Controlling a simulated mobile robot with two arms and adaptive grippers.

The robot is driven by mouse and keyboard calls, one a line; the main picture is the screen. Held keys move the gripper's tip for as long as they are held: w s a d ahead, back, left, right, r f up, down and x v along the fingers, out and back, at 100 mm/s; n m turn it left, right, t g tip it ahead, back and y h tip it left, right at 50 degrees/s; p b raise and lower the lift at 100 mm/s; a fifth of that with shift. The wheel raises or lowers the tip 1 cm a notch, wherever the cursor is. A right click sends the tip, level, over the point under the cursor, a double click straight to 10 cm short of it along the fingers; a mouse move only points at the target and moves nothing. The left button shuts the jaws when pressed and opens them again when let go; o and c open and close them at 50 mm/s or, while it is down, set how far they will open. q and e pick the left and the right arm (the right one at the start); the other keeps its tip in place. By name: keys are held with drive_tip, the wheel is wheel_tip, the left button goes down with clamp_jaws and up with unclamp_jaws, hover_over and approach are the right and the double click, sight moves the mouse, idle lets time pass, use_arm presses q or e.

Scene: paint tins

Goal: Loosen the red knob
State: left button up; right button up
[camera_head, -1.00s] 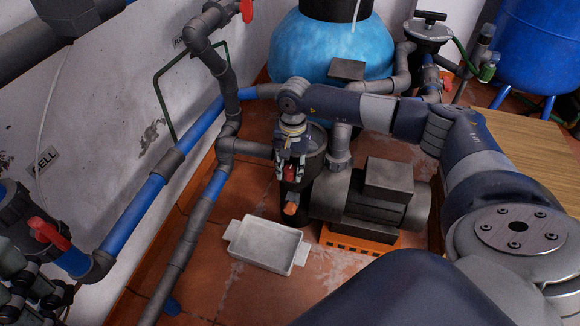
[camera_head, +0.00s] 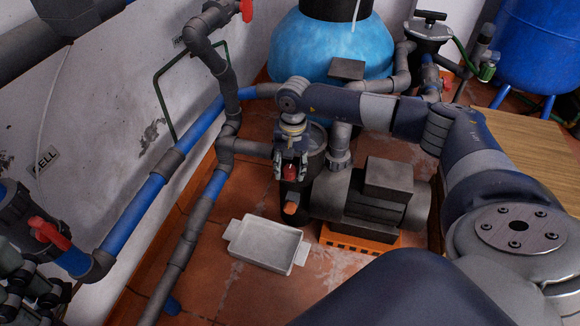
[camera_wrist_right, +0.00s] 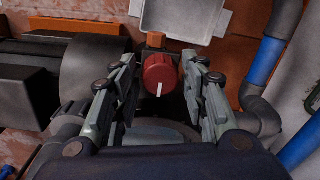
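The red knob (camera_head: 290,172) sits by the front of the dark pump housing (camera_head: 297,200). In the right wrist view the red knob (camera_wrist_right: 160,76) shows a white mark pointing toward the bottom of the picture. My right gripper (camera_head: 291,168) is over it from above, one finger on each side. In the wrist view the right gripper (camera_wrist_right: 161,72) is open, with a visible gap between each finger and the knob. Dark jointed parts at the lower left edge look like my left gripper (camera_head: 35,293); its fingertips cannot be made out.
An orange piece (camera_head: 291,208) sticks out just below the knob. The grey pump motor (camera_head: 370,200) is to the right on an orange base. A white tray (camera_head: 266,246) lies on the tiled floor in front. Blue and grey pipes (camera_head: 140,205) run along the left wall.

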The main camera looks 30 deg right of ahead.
sight(292, 169)
wheel_tip(292, 169, up, 12)
drive_tip(key=shift+s+d, duration=0.15)
drive_tip(key=shift+d, duration=0.05)
idle(0.4)
idle(0.5)
